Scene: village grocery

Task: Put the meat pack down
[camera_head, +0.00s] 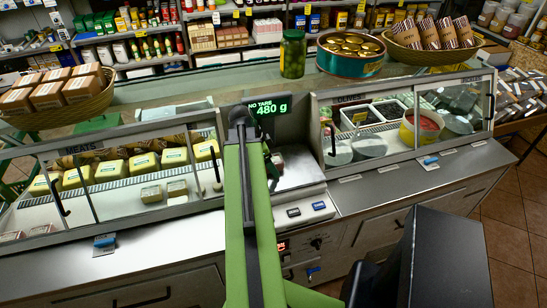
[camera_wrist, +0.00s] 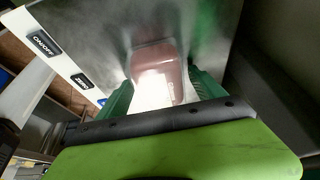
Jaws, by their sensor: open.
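The meat pack (camera_wrist: 158,72), a clear-wrapped tray with reddish meat, lies on the shiny steel scale plate (camera_wrist: 95,42) in the wrist view. My gripper (camera_wrist: 162,90) has its two green fingers apart, one on each side of the pack's near part. I cannot tell whether either finger touches it.
A glass meats case (camera_head: 120,172) stands left of the scale and an olives case (camera_head: 400,120) right of it. A jar (camera_head: 292,54), a round tin (camera_head: 350,62) and baskets (camera_head: 60,112) stand on the upper counter. Scale buttons (camera_wrist: 45,42) lie left of the plate.

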